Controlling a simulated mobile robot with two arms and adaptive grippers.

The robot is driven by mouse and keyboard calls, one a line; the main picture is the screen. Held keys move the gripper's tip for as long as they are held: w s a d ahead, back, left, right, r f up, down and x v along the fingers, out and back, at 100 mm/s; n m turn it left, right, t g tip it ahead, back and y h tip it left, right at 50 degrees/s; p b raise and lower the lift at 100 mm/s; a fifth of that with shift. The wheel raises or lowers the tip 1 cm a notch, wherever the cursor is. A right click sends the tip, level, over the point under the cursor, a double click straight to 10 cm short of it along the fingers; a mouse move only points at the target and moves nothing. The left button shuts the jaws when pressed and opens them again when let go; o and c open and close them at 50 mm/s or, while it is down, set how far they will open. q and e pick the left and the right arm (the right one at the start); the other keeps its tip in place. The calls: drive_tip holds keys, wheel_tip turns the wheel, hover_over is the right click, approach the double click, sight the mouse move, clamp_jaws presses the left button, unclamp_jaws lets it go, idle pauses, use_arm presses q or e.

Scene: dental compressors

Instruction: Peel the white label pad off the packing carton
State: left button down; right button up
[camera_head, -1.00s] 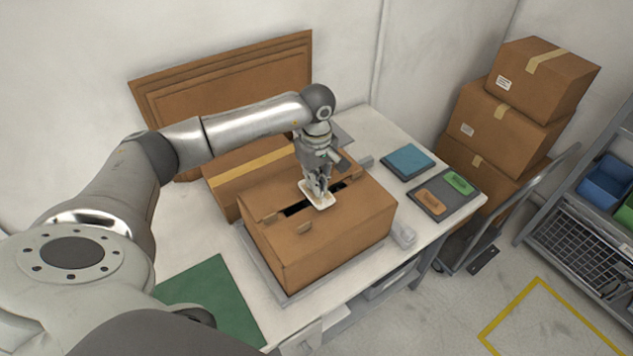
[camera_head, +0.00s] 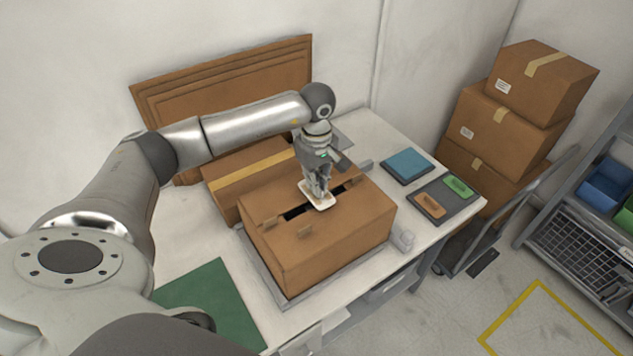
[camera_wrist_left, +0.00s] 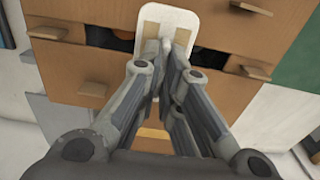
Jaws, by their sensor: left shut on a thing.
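The packing carton (camera_head: 335,242) stands on the workbench, with a dark slot across its top. The white label pad (camera_head: 325,203) lies at the carton top, over part of the slot. It also shows in the left wrist view (camera_wrist_left: 172,18), with its near part hidden behind the fingers. My left gripper (camera_head: 318,192) points down from above at the pad. In the left wrist view its fingertips (camera_wrist_left: 166,47) are closed together on a small white part at the pad's middle. I cannot tell whether the pad touches the carton all round. My right gripper is not in view.
A taped carton (camera_head: 245,175) stands behind the packing carton. A blue pad (camera_head: 407,162) and a dark tray (camera_head: 458,207) with green and orange pieces lie to the right. A green mat (camera_head: 215,300) lies front left. Stacked boxes (camera_head: 508,115) stand beyond the bench.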

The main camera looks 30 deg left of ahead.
use_arm(q)
drive_tip(key=shift+r, duration=0.15)
drive_tip(key=shift+r+p, duration=1.35)
drive_tip(key=shift+r, duration=1.55)
